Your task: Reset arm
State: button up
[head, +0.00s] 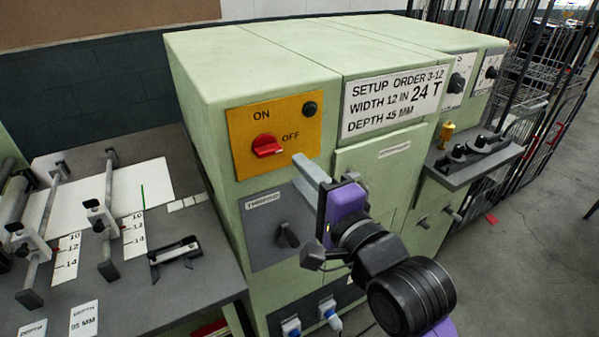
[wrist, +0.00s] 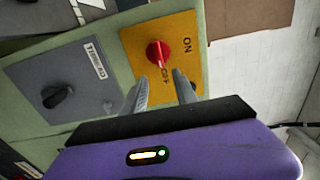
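My gripper (head: 326,164) is raised in front of the green machine (head: 250,75), right of the orange switch panel (head: 237,128). In the wrist view my gripper (wrist: 160,76) shows two grey fingers apart, with nothing held between them. The red switch knob (head: 266,146) sits on the orange panel between the ON and OFF labels. In the wrist view the red knob (wrist: 158,53) shows just beyond the fingertips, with a gap that is hard to judge. My arm reaches in from the lower right of the head view.
A grey panel with a dark knob (head: 288,235) is below the orange panel. A grey bench (head: 180,290) with rails and scales stands at left. A grey shelf (head: 470,168) with black knobs juts out at right. Wire cages (head: 545,110) stand behind open floor (head: 530,260).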

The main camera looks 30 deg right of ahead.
jog(key=s+f+n+g, duration=0.1)
jog(key=s+f+n, duration=0.5)
jog(key=s, duration=0.5)
jog(key=s+a+f+n+g, duration=0.1)
jog(key=s+f+n, duration=0.5)
jog(key=s, duration=0.6)
jog(key=s+a+f+n+g, duration=0.1)
jog(key=s+f+n, duration=0.5)
jog(key=s, duration=0.6)
jog(key=shift+f, duration=0.15)
